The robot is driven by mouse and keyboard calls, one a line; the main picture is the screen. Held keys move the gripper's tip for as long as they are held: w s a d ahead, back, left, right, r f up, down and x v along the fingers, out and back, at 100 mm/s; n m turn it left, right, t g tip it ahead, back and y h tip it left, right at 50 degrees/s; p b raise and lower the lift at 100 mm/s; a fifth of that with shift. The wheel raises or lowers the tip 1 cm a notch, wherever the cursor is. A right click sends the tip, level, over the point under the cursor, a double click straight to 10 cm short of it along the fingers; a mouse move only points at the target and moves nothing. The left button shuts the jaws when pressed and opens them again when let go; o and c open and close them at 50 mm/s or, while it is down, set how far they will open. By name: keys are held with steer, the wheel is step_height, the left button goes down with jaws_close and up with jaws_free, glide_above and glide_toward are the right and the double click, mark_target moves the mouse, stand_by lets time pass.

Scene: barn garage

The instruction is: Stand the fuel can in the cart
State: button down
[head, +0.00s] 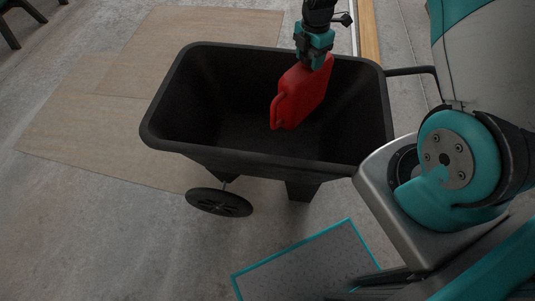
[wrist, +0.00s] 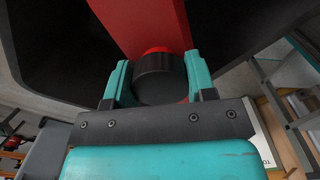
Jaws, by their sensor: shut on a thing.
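The red fuel can (head: 301,94) hangs from my gripper (head: 313,62) inside the black cart (head: 215,155), right of its middle. The can is tilted in the head view. Whether its base touches the cart floor cannot be told. In the wrist view my gripper (wrist: 157,82) is shut around the black cap (wrist: 159,77), with the can's red body (wrist: 143,22) beyond it. The cart's dark inside (wrist: 60,50) surrounds the can there.
The cart has a wheel (head: 218,202) at the near left and a handle (head: 411,71) at the right. Flat boards (head: 100,110) lie on the concrete floor at the left. A wooden beam (head: 369,32) lies behind the cart. The left part of the cart is empty.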

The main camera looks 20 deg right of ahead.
step_height(320, 180, down, 26)
steer(key=w+d+n+b, duration=0.2)
steer(key=n+b, duration=0.4)
steer(key=b, duration=0.3)
steer(key=shift+d+b, duration=0.3)
steer(key=shift+f, duration=0.1)
steer(key=shift+c, duration=2.3)
jaws_free()
